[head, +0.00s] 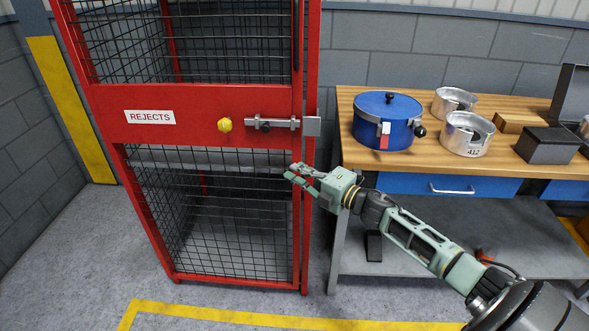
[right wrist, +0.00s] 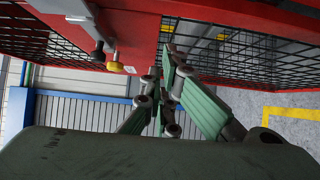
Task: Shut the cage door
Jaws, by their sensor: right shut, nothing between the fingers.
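The red cage has a door (head: 180,95) with black mesh panels and a red middle band carrying a "REJECTS" label (head: 150,117). The door looks flush or nearly flush with the right post (head: 309,200); I cannot tell if a small gap remains. A yellow knob (head: 224,125) and a grey sliding bolt (head: 270,123) sit on the band, with a grey plate (head: 311,126) at the post. My right gripper (head: 292,174) is shut and empty, just below the bolt by the door's right edge. In the right wrist view its fingertips (right wrist: 172,62) are close to the red frame (right wrist: 200,28); contact is unclear.
Right of the cage, a wooden-topped workbench (head: 350,98) holds a blue pot (head: 384,132), metal housings (head: 466,143) and a dark box (head: 547,148). Yellow lines (head: 240,315) mark the floor. The floor before the cage is clear.

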